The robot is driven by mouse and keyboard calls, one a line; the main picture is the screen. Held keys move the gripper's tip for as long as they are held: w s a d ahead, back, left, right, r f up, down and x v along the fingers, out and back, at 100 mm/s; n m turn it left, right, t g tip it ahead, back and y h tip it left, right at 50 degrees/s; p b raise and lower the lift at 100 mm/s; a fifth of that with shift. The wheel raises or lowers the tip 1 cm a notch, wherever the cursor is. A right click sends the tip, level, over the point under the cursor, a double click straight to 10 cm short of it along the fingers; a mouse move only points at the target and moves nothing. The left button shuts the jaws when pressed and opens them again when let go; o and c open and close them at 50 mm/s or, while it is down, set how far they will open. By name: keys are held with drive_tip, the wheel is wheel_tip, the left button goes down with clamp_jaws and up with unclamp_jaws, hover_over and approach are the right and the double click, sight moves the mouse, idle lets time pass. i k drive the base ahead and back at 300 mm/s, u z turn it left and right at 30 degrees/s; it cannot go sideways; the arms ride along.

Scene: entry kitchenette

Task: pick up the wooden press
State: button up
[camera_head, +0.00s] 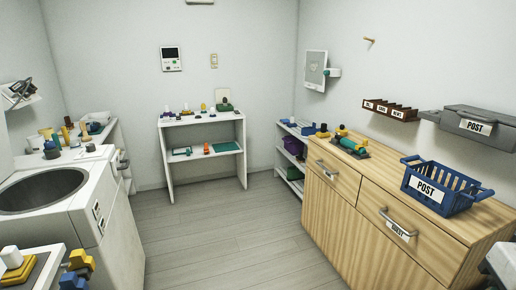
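I cannot pick out a wooden press with certainty. Tan, wood-coloured pieces (46,134) stand among small objects on the left counter, too small to tell what they are. Small coloured objects also stand on the white shelf table (201,119) at the back wall and on the wooden cabinet (330,205) at the right. My gripper is not in view.
A white machine with a round dark opening (42,190) stands at the left. A blue POST basket (440,185) sits on the wooden cabinet. A grey POST box (478,125) hangs above it. The grey floor (220,235) between is clear.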

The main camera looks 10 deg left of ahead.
sight(85, 138)
drive_tip(key=u, duration=0.1)
drive_tip(key=i, duration=2.2)
drive_tip(key=u, duration=1.15)
drive_tip(key=i, duration=1.65)
drive_tip(key=u, duration=1.05)
drive_tip(key=i, duration=0.25)
drive_tip(key=u, duration=0.2)
